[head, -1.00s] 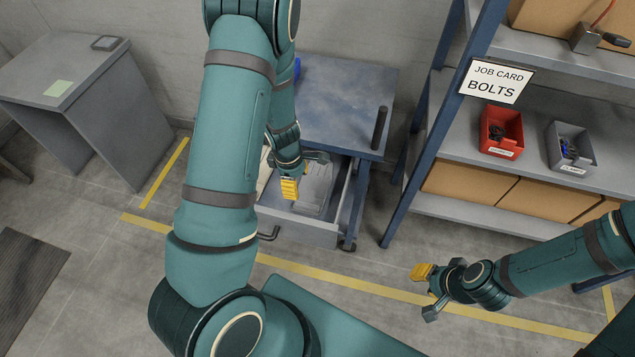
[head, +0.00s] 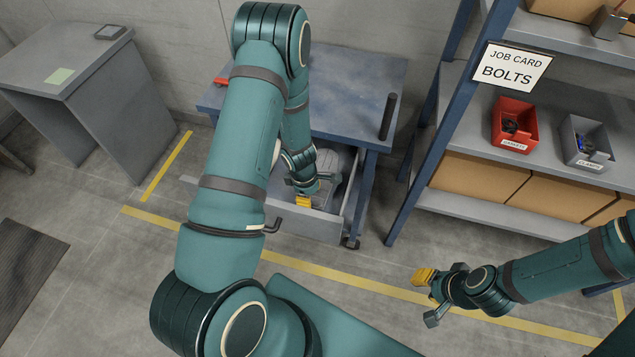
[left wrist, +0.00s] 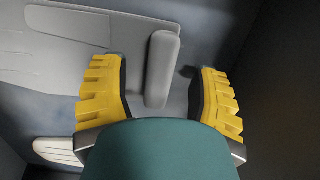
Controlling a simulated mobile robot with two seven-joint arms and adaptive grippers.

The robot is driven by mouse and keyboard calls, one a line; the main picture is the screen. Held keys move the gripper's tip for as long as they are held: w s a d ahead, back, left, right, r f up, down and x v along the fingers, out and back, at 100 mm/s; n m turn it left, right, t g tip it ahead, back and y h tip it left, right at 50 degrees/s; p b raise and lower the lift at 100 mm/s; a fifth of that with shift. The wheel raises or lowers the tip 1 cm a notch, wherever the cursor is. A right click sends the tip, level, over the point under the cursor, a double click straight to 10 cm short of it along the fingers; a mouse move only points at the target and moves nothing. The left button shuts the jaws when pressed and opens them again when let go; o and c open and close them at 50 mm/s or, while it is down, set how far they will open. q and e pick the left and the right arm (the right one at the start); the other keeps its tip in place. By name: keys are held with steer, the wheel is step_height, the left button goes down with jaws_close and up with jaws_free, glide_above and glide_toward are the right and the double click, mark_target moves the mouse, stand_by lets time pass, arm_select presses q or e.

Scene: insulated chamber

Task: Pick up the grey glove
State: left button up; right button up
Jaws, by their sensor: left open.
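The grey glove (left wrist: 85,45) lies flat on the drawer floor in the left wrist view. Its thumb-like part (left wrist: 162,70) stands between the two yellow fingertips of my left gripper (left wrist: 160,92), with a gap to each side. My left gripper is open; in the head view it is low over the open drawer (head: 312,226). There the glove (head: 327,160) is partly hidden behind my gripper. My right gripper (head: 428,294) is over the floor at the lower right, away from the drawer; its jaw opening is unclear.
A pale, glove-like piece (left wrist: 58,150) lies at the lower left of the wrist view. The drawer's dark wall (left wrist: 285,80) is close on the right. The blue-topped cabinet (head: 350,85) stands above the drawer. A shelf rack (head: 440,125) with bins stands to the right.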

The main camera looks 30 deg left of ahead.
arm_select(q)
steer(key=shift+o, duration=0.2)
steer(key=shift+f, duration=0.1)
jaws_close()
